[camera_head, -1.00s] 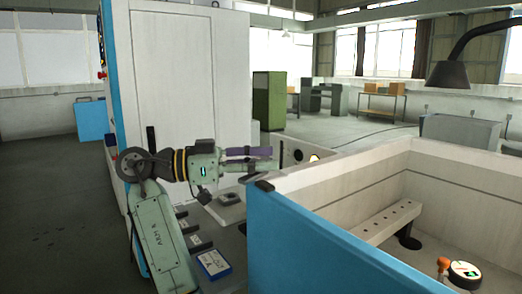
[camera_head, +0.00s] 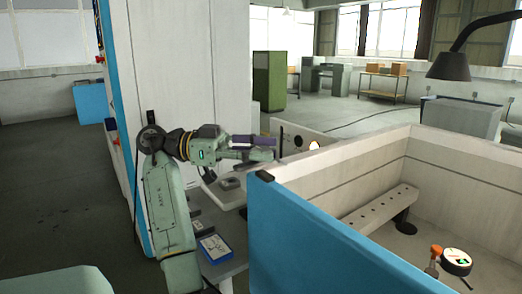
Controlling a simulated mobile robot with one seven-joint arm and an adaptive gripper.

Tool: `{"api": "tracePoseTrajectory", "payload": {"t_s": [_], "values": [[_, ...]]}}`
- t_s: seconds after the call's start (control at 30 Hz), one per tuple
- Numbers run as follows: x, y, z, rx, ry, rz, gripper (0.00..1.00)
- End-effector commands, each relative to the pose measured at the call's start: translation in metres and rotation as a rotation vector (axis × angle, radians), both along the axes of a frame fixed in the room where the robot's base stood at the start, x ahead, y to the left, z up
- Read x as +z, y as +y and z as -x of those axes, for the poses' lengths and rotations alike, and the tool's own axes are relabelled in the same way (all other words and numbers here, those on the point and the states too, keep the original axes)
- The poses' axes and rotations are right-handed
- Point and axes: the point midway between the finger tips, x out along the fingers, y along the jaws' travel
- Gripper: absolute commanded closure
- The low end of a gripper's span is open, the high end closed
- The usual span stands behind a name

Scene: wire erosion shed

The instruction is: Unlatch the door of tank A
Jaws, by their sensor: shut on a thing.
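My gripper (camera_head: 262,154) is at the end of my green arm, above and near the left top corner of the blue door panel (camera_head: 325,250) of the tank. A small dark latch-like piece (camera_head: 264,176) sits on that corner, just below the gripper tips. A purple bar (camera_head: 252,140) lies along the upper side of the gripper; I cannot tell whether it is part of it. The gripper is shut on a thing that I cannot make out. The contact is hidden. The door panel stands upright against the tank front.
The open pale tank (camera_head: 460,150) holds a ledge with holes (camera_head: 380,211) and a round dial gauge (camera_head: 457,262). A black lamp (camera_head: 449,66) hangs over it. A tall white cabinet (camera_head: 180,70) stands behind my arm. A blue-edged card (camera_head: 214,248) lies left of the door.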

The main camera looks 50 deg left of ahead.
Motion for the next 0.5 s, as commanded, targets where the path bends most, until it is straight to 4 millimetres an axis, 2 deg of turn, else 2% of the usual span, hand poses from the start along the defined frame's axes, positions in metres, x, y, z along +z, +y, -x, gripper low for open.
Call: {"api": "tracePoseTrajectory", "payload": {"t_s": [0.13,0.17,0.43,0.5], "values": [[-0.0007,-0.0003,0.0,-0.001,0.001,-0.001,0.94],[-0.0007,-0.0002,0.0001,-0.001,0.001,0.0,0.65],[-0.0005,-0.0001,-0.0001,0.0,0.001,-0.001,0.47],[-0.0004,-0.0001,-0.0001,0.0,0.001,-0.001,0.45]]}}
